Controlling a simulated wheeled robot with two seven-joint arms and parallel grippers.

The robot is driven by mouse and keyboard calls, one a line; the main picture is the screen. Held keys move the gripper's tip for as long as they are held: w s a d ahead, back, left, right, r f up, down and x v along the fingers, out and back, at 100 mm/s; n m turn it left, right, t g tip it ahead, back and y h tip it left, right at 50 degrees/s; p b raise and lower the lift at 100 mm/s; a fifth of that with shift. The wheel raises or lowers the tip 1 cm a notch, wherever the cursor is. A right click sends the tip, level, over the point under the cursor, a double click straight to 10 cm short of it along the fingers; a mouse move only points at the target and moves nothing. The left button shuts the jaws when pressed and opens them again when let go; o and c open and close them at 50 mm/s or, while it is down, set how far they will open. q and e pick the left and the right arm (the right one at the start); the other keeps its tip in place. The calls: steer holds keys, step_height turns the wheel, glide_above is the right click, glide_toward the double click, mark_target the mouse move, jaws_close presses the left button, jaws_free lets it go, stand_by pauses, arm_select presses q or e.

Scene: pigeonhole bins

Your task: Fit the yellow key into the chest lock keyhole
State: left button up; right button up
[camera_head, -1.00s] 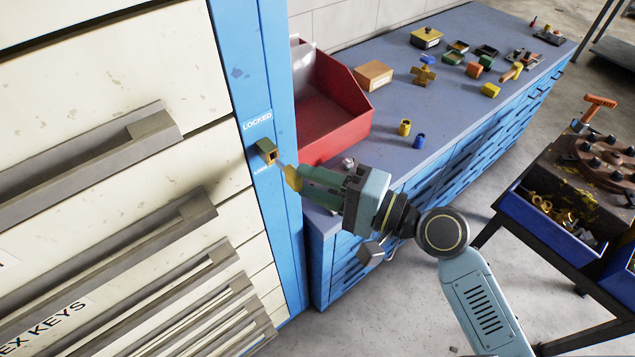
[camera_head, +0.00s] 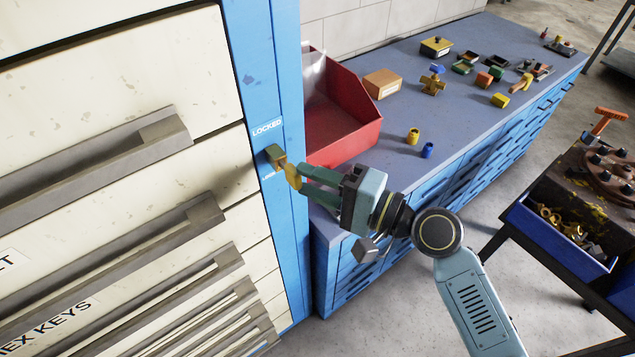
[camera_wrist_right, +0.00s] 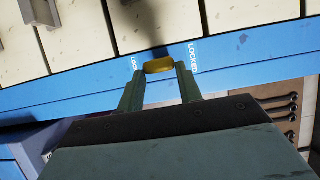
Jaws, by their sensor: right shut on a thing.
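The yellow key (camera_head: 292,177) is between the fingers of my right gripper (camera_head: 308,182), which is shut on it. The lock (camera_head: 275,157) is a small brass-coloured block on the blue post of the cream drawer chest, just below the "LOCKED" label. The key's front end meets the lock in the head view; I cannot tell how deep it sits in the keyhole. In the right wrist view the key's yellow bow (camera_wrist_right: 158,65) shows between the two green fingertips, and it hides the lock. My left gripper is in neither view.
The cream drawers (camera_head: 110,150) have protruding grey handles left of the lock. A red bin (camera_head: 345,120) stands close behind my right gripper on the blue workbench (camera_head: 385,150). A yellow cup (camera_head: 413,136) and a blue cup (camera_head: 427,150) stand on the bench.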

steer(key=shift+w+a, duration=0.5)
steer(key=shift+w, duration=0.2)
steer(key=o, duration=1.3)
steer(key=shift+c, duration=0.2)
steer(key=shift+d, duration=0.1)
steer(key=shift+b+v, duration=0.4)
steer(key=shift+v, duration=2.05)
steer(key=shift+s, duration=0.1)
steer(key=b+v, duration=0.4)
steer(key=v, duration=0.9)
